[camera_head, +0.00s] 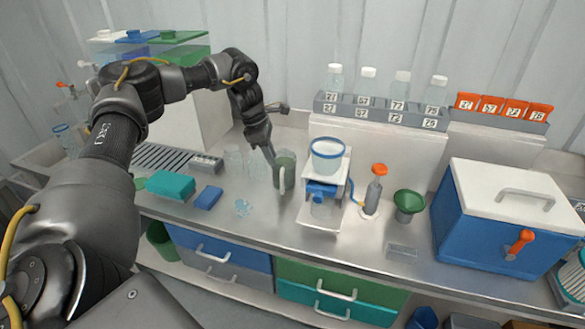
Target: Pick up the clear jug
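A jug (287,172) that looks greenish and see-through, with a pale upright handle (282,181), stands upright on the steel counter left of the white filter stand. I take it for the clear jug. My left gripper (271,158) points down at the jug's left rim, very close to it or touching; I cannot tell which. Its fingers are small and partly merge with the jug, so whether they are open or shut does not show. My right gripper is not in view.
Clear glass vessels (233,163) stand just left of the jug. The white filter stand (323,190) is close on its right, then an orange-topped pump (375,190), a green funnel (408,203) and a blue cooler (500,225). A blue block (208,197) lies in front.

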